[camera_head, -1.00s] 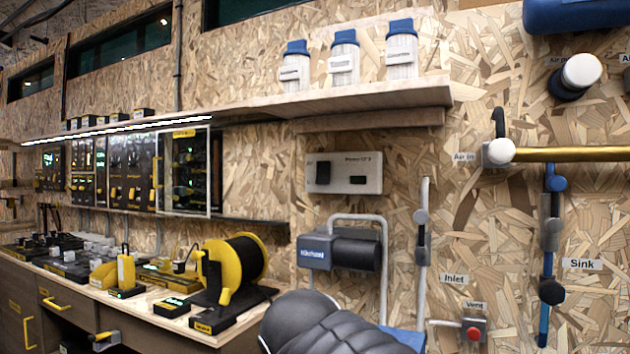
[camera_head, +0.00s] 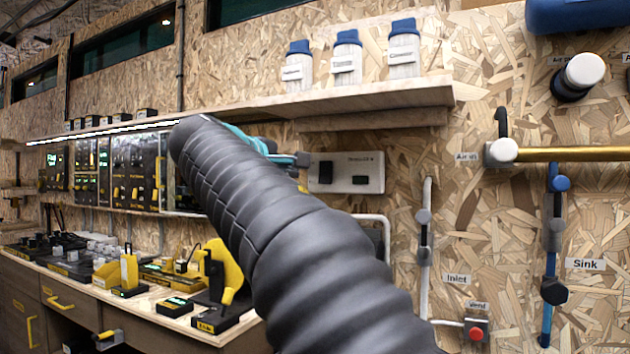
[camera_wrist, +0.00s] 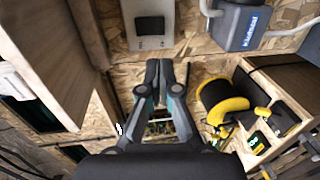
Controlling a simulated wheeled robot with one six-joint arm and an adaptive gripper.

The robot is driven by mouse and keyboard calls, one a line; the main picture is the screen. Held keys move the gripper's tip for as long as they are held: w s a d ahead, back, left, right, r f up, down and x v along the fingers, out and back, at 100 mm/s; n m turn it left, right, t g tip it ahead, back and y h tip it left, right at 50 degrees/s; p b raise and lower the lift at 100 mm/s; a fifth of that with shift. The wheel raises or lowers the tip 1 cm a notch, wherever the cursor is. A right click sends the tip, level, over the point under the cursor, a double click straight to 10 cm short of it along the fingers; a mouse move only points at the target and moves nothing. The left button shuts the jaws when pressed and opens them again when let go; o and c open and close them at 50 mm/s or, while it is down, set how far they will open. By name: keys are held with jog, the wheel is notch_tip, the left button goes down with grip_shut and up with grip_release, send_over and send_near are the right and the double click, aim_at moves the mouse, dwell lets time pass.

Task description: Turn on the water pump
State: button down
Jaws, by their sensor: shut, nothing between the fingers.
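My gripper (camera_wrist: 158,66) is shut and empty, apart from the panel as far as I can tell. In the head view my gripper (camera_head: 300,160) is beside the panel's left edge, partly hidden behind my black arm. A blue-and-dark unit with a white tube frame (camera_wrist: 245,28) is below the panel; my arm mostly hides it in the head view.
A wooden shelf (camera_head: 400,94) with several blue-capped bottles juts out above the panel. The workbench at left carries a yellow-and-black reel (camera_wrist: 215,95) and several devices. White pipes (camera_head: 424,240) and a red button (camera_head: 476,333) are to the right.

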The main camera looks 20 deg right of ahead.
aim_at(325, 181)
jog(key=p+x, duration=0.1)
jog(key=x, duration=1.3)
